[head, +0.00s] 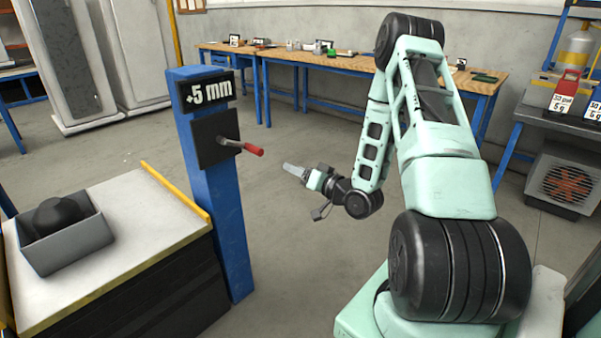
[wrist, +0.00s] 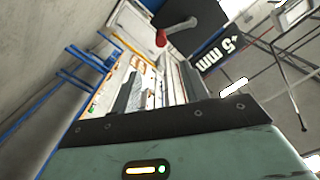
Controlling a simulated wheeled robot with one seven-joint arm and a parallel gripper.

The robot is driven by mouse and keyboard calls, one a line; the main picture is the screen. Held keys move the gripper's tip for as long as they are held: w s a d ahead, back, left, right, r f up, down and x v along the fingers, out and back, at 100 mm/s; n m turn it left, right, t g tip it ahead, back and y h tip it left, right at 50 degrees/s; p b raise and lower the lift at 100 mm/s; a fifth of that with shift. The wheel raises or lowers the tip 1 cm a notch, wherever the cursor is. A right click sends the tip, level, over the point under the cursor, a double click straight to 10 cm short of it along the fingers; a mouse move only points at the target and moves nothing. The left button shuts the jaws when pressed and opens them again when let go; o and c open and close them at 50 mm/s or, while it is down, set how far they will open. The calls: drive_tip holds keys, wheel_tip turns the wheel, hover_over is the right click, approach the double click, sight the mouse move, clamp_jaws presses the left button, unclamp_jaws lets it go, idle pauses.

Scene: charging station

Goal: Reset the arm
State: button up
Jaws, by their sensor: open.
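My gripper (head: 294,170) is at the end of my mint-green arm in the head view, to the right of the blue post and pointing left. It hangs in free air below and right of the red-tipped lever (head: 252,149), apart from it. In the wrist view my gripper (wrist: 155,85) shows its fingers apart with nothing held between them. The lever's red knob (wrist: 161,38) shows beyond the fingertips in that view. The lever sticks out from a black plate on the blue post (head: 213,190). The post carries a "+5 mm" sign (head: 207,91).
A low table (head: 150,205) at left holds a grey bin (head: 68,245) with a dark object in it. A long wooden workbench (head: 340,63) stands along the back wall. A cart with a red item (head: 566,88) is at right. The floor around my gripper is clear.

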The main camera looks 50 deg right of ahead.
drive_tip(key=shift+s, duration=0.4)
